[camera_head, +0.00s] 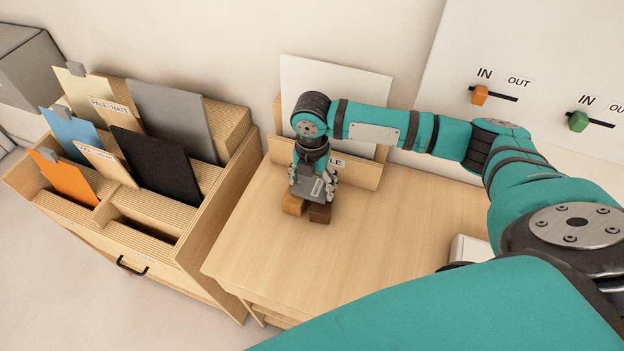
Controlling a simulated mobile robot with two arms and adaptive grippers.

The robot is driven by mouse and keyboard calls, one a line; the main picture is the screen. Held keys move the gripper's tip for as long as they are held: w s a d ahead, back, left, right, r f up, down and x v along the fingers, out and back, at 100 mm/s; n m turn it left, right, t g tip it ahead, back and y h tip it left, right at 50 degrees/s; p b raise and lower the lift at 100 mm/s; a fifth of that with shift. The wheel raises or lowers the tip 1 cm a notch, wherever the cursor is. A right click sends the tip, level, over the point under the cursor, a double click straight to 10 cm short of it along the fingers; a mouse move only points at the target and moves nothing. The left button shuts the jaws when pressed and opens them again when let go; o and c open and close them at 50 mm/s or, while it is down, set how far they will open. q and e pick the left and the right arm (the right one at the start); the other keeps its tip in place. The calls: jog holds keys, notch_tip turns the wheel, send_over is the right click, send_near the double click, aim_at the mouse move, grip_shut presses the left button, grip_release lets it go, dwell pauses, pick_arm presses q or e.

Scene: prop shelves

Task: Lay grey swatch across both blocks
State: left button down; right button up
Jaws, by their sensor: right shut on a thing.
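The grey swatch (172,118) stands upright in the back row of the wooden rack at left. A yellow-brown block (291,205) and a dark brown block (320,214) sit side by side on the wooden table, below my right gripper (313,194). The gripper points down and is shut, seemingly on the dark brown block; its fingers hide the tops of both blocks in part. I cannot tell whether the blocks touch. My left gripper is not in view.
The rack (222,212) also holds black (155,165), orange (66,181) and blue (72,129) swatches. A white board (300,72) leans behind the gripper in a wooden holder (355,174). The table (275,265) is clear in front of the blocks. Sliders (479,95) are on the wall panel.

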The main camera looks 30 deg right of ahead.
aim_at(312, 186)
jog(key=shift+f, duration=0.15)
jog(key=o, duration=1)
jog(key=shift+r+b, duration=1.15)
jog(key=shift+r, duration=5.35)
